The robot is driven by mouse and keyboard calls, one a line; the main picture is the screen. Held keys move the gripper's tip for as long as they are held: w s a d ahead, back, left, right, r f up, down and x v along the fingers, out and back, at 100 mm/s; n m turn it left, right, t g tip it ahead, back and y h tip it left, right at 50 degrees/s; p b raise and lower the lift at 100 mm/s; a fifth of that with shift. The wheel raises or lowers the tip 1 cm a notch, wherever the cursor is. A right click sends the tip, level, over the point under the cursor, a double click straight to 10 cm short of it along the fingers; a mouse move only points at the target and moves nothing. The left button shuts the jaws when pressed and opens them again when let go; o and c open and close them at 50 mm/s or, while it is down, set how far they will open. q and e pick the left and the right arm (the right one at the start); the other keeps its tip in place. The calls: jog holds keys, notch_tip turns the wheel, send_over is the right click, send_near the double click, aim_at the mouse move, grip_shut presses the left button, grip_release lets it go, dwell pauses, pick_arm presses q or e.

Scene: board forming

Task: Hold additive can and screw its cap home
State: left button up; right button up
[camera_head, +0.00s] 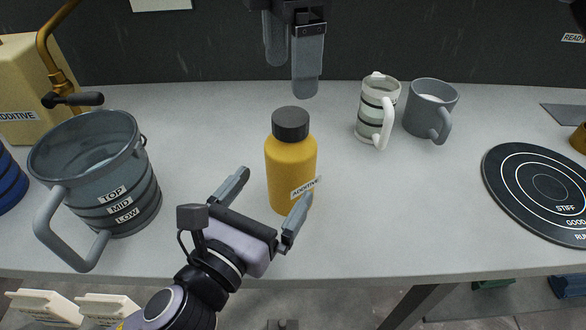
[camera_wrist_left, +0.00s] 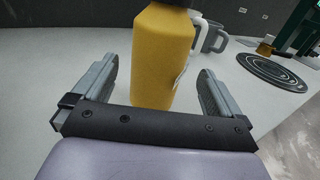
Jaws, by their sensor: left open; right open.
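The yellow additive can (camera_head: 289,172) stands upright on the grey table. Its dark cap (camera_head: 291,123) sits on top; I cannot tell how tightly. My left gripper (camera_head: 268,196) is open at the near side of the can, with its fingers spread wide. In the left wrist view the can (camera_wrist_left: 162,60) stands ahead of and between the open left gripper (camera_wrist_left: 158,80); neither finger appears to touch it. The top of the cap is cut off in that view. My right gripper (camera_head: 290,78) is open and empty, pointing down above and behind the can.
A large clear jug (camera_head: 98,170) marked TOP, MID and LOW stands left. A striped mug (camera_head: 372,108) and a grey mug (camera_head: 430,108) stand behind right. A dark ringed disc (camera_head: 535,190) lies right. A yellow additive tank (camera_head: 22,90) stands back left. The table's front edge (camera_head: 350,270) is near.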

aim_at(291, 163)
pick_arm(q)
jog(key=shift+x, duration=3.6)
